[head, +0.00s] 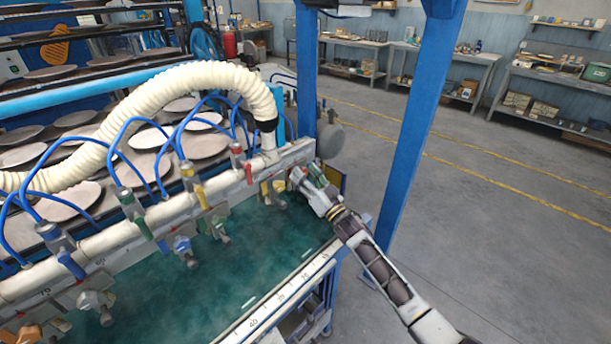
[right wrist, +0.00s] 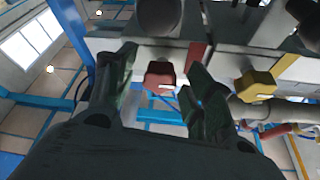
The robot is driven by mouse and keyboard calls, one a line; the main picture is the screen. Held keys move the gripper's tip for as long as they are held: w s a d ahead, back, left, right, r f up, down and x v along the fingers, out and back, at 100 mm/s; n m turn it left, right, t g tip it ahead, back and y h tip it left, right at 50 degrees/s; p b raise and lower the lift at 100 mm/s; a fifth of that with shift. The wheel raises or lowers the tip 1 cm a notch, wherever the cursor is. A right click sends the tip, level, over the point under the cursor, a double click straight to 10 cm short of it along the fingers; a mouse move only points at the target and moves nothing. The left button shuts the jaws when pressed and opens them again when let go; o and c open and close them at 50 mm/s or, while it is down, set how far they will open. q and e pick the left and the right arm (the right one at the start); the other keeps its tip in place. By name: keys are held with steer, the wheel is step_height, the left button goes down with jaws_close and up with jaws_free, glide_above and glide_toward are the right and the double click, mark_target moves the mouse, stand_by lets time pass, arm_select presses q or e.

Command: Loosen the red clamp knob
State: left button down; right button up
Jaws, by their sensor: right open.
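The red clamp knob (right wrist: 159,75) shows in the right wrist view as a small red block with a pale mark. It hangs under the pale rail, between the two dark fingers of my right gripper (right wrist: 162,88). The fingers stand apart on either side of it, with a visible gap at the left; I cannot tell whether the right finger touches. In the head view my right gripper (head: 308,183) reaches the right end of the rail and largely hides the knob there. My left gripper is not in view.
A yellow knob (right wrist: 256,85) sits just right of the right finger in the wrist view. The rail (head: 215,186) carries several coloured clamps and blue hoses over a green surface (head: 225,260). A blue post (head: 415,115) stands behind my right arm. Open floor lies right.

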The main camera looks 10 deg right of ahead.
steer(key=c, duration=1)
